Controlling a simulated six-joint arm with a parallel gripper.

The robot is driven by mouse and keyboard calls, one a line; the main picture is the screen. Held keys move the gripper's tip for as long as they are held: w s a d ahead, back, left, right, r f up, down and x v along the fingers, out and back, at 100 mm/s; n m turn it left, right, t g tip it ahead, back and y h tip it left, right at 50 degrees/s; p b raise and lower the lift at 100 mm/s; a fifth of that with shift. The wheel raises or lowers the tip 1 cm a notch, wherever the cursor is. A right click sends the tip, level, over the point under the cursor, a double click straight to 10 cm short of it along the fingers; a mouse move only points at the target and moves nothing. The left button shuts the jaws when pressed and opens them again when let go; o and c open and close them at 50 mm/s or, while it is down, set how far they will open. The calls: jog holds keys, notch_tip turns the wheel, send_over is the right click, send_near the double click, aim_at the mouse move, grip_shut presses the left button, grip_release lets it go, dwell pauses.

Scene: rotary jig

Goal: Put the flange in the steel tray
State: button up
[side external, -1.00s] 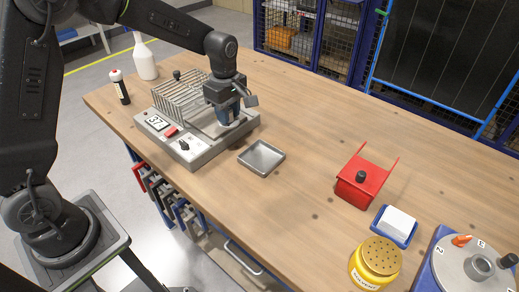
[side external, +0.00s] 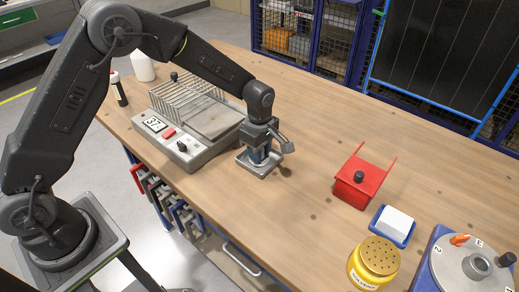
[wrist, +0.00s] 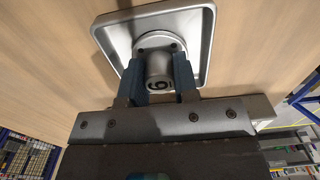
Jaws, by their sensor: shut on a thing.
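The grey metal flange (wrist: 160,66), a short hub on a round base with holes, is between the blue fingers of my gripper (wrist: 159,78) in the wrist view. My gripper is shut on its hub. The square steel tray (wrist: 206,40) lies around and beyond the flange base. In the side view my gripper (side external: 261,154) points down over the steel tray (side external: 245,165), hiding much of it. The flange is mostly hidden there. I cannot tell whether its base touches the tray floor.
A grey jig with a wire rack and a display reading 37 (side external: 185,125) stands to the left. A red box (side external: 357,188), a blue tray with a white block (side external: 397,223), a yellow can (side external: 375,262) and a rotary dial (side external: 470,265) stand to the right. Wood between is clear.

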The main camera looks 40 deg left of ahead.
jog(key=o, duration=1)
jog(key=shift+f, duration=0.1)
jog(key=shift+c, duration=0.2)
jog(key=s+a+r+m+t, duration=0.1)
jog(key=s+r+m, duration=0.1)
jog(key=r, duration=0.7)
jog(key=s+a+r+m, duration=0.1)
jog(key=s+r, duration=0.1)
jog(key=r, duration=0.7)
jog(key=s+a+r+m+t, duration=0.2)
jog(key=s+m, duration=0.5)
jog(key=s, duration=0.4)
jog(key=s+a+r+m+t, duration=0.2)
jog(key=s+r+m, duration=0.1)
jog(key=s+m, duration=0.5)
jog(key=s, duration=0.3)
jog(key=shift+s+a+t, duration=0.3)
jog(key=shift+s+a, duration=0.05)
